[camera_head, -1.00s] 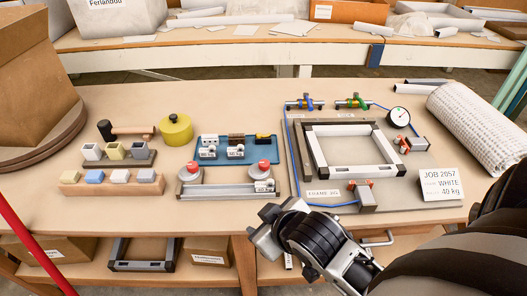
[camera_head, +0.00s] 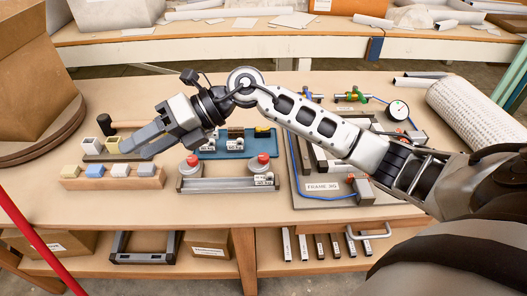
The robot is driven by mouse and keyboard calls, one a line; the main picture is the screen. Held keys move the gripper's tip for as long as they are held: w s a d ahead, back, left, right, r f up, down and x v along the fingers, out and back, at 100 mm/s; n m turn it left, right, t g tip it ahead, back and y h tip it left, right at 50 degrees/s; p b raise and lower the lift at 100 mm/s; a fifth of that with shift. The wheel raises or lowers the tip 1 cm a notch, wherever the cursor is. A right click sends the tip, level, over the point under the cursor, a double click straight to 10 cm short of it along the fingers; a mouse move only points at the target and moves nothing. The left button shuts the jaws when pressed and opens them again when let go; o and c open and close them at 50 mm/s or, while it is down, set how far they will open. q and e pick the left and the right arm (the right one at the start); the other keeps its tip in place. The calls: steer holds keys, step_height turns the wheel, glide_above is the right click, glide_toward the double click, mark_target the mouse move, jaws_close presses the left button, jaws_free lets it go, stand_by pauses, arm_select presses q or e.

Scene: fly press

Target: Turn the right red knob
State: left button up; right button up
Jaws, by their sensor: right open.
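Two red knobs on pale round bases sit at the back of a grey rectangular frame on the table: the left red knob (camera_head: 193,160) and the right red knob (camera_head: 263,158). My right arm reaches in from the right across the table. My right gripper (camera_head: 138,143) is open and points left, above the small blocks, well to the left of both knobs. It is apart from the knobs, and nothing shows in its jaws. My left gripper is not in view.
A wooden rack (camera_head: 112,182) of small coloured blocks lies below my right gripper. A blue tray (camera_head: 210,152) with small parts stands behind the knobs.

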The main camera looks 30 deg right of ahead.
steer(key=w+d+f+g+h, duration=0.1)
steer(key=d+f+h, duration=0.1)
steer(key=d+h, duration=0.3)
steer(key=w+d+f+h, duration=0.2)
steer(key=d+h, duration=0.1)
steer(key=d, duration=0.4)
steer(key=m+g+h, duration=0.1)
steer(key=g+h, duration=0.1)
steer(key=h, duration=0.4)
glide_toward(264, 156)
step_height(264, 156, down, 9)
steer(key=shift+s+r+p, duration=0.1)
steer(key=shift+r+p, duration=0.05)
steer(key=shift+p, duration=0.55)
steer(key=c, duration=1)
